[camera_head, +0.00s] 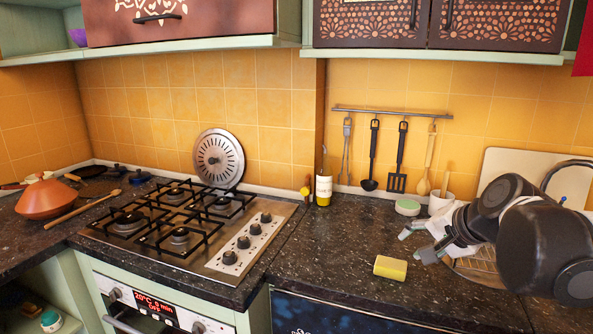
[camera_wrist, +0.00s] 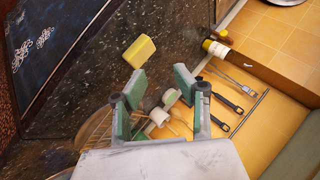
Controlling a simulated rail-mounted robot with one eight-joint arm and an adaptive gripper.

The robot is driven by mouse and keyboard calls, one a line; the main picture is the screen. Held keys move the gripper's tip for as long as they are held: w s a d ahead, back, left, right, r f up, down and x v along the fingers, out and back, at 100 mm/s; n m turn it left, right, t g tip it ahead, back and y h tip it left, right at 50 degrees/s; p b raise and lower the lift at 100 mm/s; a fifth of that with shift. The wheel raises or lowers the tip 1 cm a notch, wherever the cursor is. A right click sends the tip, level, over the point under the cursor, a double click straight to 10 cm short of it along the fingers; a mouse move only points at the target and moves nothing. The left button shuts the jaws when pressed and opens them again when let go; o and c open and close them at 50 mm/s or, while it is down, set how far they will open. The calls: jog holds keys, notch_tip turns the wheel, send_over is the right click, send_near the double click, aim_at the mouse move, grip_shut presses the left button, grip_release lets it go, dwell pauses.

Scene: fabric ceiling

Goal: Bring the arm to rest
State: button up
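My arm reaches in from the right in the head view, over the right part of the dark countertop (camera_head: 340,240). My gripper (camera_head: 417,244) is at its end, pointing left above the counter. In the wrist view my gripper (camera_wrist: 158,82) has its two green-padded fingers spread wide apart, with nothing held between them. A yellow sponge (camera_head: 390,267) lies on the counter in front of the gripper, apart from it. It also shows beyond the fingertips in the wrist view (camera_wrist: 138,52).
A bottle (camera_head: 324,187) stands beside the gas hob (camera_head: 180,228). A white mug (camera_head: 440,202), a round green-edged container (camera_head: 407,207), a wire rack (camera_head: 478,266) and a cutting board (camera_head: 520,172) are near my arm. Utensils hang from a rail (camera_head: 390,113). The counter left of the sponge is clear.

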jog(key=s+a+f+n+h, duration=0.1)
jog(key=s+a+f+n, duration=0.1)
jog(key=s, duration=0.6)
jog(key=s+a+f+n+g+h, duration=0.1)
jog(key=s+a+f+n, duration=0.1)
jog(key=s+f+n, duration=0.3)
jog(key=s+n, duration=0.1)
jog(key=s, duration=0.3)
jog(key=shift+a+n+g+h, duration=0.3)
jog(key=shift+n, duration=0.1)
jog(key=shift+o, duration=1.2)
jog(key=shift+s+f, duration=0.2)
jog(key=shift+s, duration=0.1)
jog(key=shift+o, duration=1.3)
jog(key=shift+s, duration=0.1)
jog(key=o, duration=1.3)
